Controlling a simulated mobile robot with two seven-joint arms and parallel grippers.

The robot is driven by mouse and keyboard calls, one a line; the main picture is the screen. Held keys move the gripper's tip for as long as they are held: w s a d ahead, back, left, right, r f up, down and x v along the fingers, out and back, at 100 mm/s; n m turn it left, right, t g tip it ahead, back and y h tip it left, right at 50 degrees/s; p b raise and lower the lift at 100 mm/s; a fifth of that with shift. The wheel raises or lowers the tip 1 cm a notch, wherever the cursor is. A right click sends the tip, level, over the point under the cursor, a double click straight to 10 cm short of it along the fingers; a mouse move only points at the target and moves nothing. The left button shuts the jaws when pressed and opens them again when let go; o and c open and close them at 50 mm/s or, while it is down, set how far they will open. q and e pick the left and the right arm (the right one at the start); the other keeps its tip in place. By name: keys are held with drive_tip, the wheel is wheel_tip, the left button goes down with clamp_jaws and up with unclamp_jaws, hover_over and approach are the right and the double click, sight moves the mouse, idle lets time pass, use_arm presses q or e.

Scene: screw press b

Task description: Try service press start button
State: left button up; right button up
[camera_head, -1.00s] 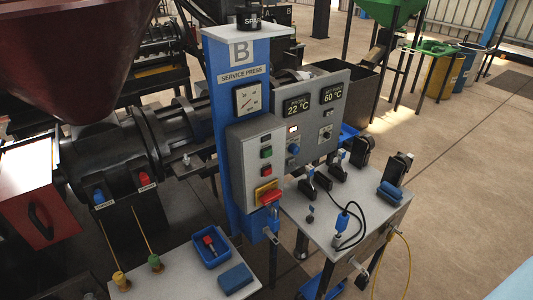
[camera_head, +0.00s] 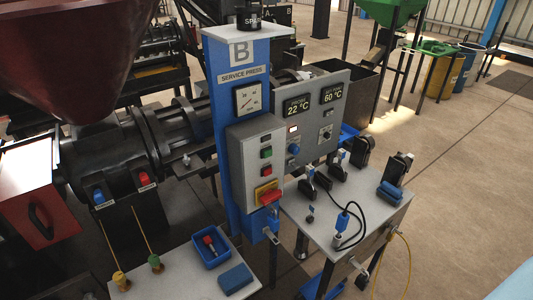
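The service press panel is a grey control box (camera_head: 257,165) on a blue column (camera_head: 228,130) marked B and "SERVICE PRESS". On its face a green button (camera_head: 266,153) sits above a red button (camera_head: 266,171). A small dark button (camera_head: 266,139) is above the green one. I cannot read any labels by the buttons. Neither of my grippers is in view, and nothing touches the panel.
A second grey panel (camera_head: 316,115) shows 22 °C and 60 °C. In front, a metal table (camera_head: 375,228) holds clamps and a black cable. A pale bench (camera_head: 180,275) carries a blue tray (camera_head: 227,257) and a blue block (camera_head: 235,279).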

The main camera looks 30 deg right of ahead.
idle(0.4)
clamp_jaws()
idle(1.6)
